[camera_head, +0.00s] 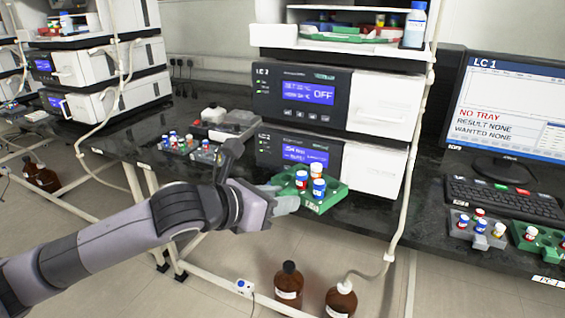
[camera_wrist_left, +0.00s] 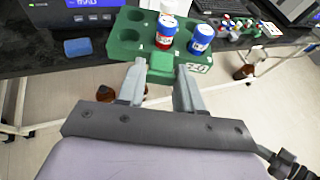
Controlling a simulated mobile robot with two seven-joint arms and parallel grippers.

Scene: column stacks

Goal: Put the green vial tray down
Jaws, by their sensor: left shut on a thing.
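The green vial tray (camera_head: 326,204) is in front of the middle instrument stack, near the bench's front edge. My left gripper (camera_head: 284,202) reaches in from the left and is shut on the tray's near side. In the left wrist view, the fingers (camera_wrist_left: 160,75) close on a green tab of the tray (camera_wrist_left: 128,38). My right gripper is not in view.
The dark bench top (camera_head: 375,212) has bare room right of the tray. A grey vial rack (camera_head: 480,240), another green tray (camera_head: 543,245) and a keyboard (camera_head: 505,200) stand further right. The monitor (camera_head: 508,108) reads NO TRAY. Brown bottles (camera_head: 289,283) stand on the floor below.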

